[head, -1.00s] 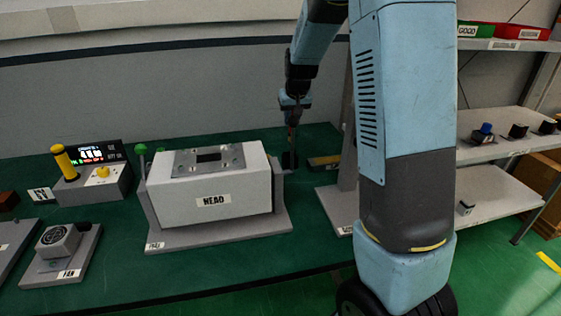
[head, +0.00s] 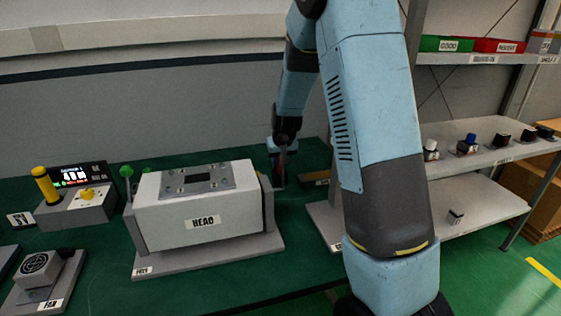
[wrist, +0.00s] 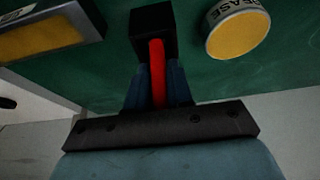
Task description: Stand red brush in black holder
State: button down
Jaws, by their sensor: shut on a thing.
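My gripper (wrist: 157,88) is shut on the red brush (wrist: 157,65), whose red handle shows between the two blue-grey fingers in the wrist view. A black square block (wrist: 153,25) sits at the far end of the red handle. I cannot tell whether this block is the brush's head or the black holder, or whether the two touch. In the head view my gripper (head: 281,152) is small and dark, just right of the white HEAD box. A bit of red shows there, and a dark shape (head: 277,172) lies below it, too small to make out.
The white HEAD box (head: 195,215) stands close left of my gripper. The wrist view shows a round yellow-topped tin (wrist: 238,33) at right and a yellow-faced dark tray (wrist: 40,38) at left. A shelf (head: 480,158) with several small items stands at right.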

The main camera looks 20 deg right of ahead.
jog(key=c, duration=1)
grip_release()
jog(key=shift+r, duration=0.1)
jog(key=shift+v, duration=5.9)
